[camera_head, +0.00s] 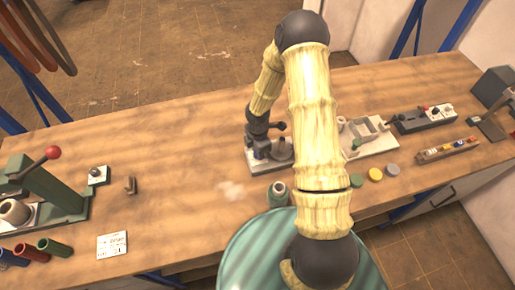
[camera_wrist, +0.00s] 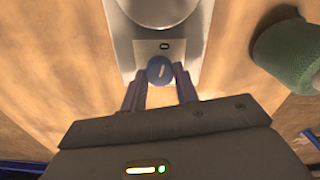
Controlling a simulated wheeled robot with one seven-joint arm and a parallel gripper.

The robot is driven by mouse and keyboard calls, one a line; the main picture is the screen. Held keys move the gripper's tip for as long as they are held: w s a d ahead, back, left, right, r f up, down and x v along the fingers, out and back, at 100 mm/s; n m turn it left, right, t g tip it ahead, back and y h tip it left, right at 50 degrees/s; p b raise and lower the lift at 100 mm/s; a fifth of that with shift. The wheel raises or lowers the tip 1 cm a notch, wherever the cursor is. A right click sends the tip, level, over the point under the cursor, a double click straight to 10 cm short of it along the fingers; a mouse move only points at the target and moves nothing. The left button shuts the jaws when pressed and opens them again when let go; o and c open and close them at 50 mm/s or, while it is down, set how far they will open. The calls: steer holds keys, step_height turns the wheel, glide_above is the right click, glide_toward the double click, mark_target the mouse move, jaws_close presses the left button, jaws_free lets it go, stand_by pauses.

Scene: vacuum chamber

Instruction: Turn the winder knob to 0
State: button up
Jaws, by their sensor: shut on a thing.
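The winder (camera_head: 284,160) is a grey base with a round part on the bench, partly hidden by my arm in the head view. In the wrist view the blue winder knob (camera_wrist: 157,74) sits on the grey plate (camera_wrist: 183,47), below a dark 0 mark (camera_wrist: 165,46). A short white line on the knob points up and slightly right, roughly toward the mark. My gripper (camera_wrist: 160,78) is shut on the knob, one finger on each side. In the head view my gripper (camera_head: 257,151) is at the left end of the winder, its fingers too small to make out.
A green spool (camera_head: 279,193) stands close in front of the winder; it also shows in the wrist view (camera_wrist: 292,56). Coloured discs (camera_head: 375,174) and other bench devices (camera_head: 424,118) lie to the right. A press with a red ball (camera_head: 53,153) is far left. The bench between is mostly clear.

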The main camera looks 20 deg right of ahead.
steer(key=shift+w+n, duration=0.1)
steer(key=shift+n, duration=0.3)
steer(key=o, duration=1)
steer(key=shift+r, duration=0.1)
step_height(320, 180, up, 17)
steer(key=shift+r+b, duration=0.15)
steer(key=shift+b, duration=0.15)
